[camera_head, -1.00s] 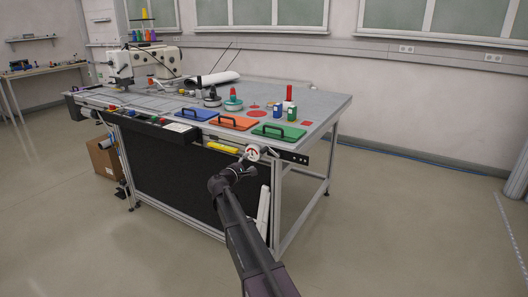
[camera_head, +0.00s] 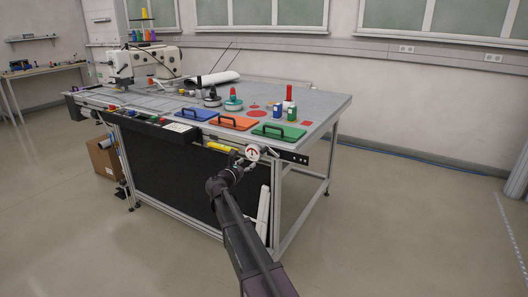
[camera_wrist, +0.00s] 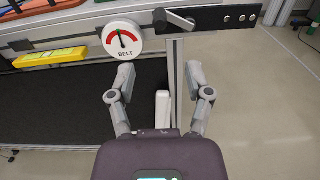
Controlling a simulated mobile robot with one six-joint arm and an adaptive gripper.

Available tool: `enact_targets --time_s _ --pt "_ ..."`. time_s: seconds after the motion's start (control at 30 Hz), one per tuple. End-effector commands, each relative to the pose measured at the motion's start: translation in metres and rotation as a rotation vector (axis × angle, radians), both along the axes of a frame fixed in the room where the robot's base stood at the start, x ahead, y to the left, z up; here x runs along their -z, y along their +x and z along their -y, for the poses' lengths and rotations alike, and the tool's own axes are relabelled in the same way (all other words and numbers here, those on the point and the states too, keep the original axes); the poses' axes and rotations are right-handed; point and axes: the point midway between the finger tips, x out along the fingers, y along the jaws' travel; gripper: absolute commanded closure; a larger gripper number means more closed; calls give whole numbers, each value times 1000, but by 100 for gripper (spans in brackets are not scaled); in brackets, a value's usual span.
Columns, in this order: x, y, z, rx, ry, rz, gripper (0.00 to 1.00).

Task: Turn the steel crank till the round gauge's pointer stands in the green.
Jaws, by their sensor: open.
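The round white gauge (camera_wrist: 122,39), marked BELT, hangs on the table's front edge; it also shows in the head view (camera_head: 252,152). Its dial has red in it, and its dark pointer stands roughly upright; I cannot tell surely whether it is in the green. The steel crank (camera_wrist: 176,20) sits right of the gauge on a dark plate, its arm lying roughly level. My gripper (camera_wrist: 160,80) is open and empty, its fingers spread below the crank in the wrist view, apart from it. In the head view my gripper (camera_head: 237,164) is just below and left of the gauge.
A yellow block (camera_wrist: 47,58) lies left of the gauge at the table edge. Green (camera_head: 278,133), orange (camera_head: 234,123) and blue (camera_head: 198,114) handled boards lie on the tabletop. A table leg (camera_wrist: 176,75) stands under the crank. Floor on the right is clear.

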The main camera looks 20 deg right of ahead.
Motion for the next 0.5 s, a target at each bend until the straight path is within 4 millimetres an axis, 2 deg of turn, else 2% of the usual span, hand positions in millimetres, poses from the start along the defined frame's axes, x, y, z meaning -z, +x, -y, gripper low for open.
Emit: enact_targets --time_s 0.5 --pt "0 4 4 0 -1 -1 35"
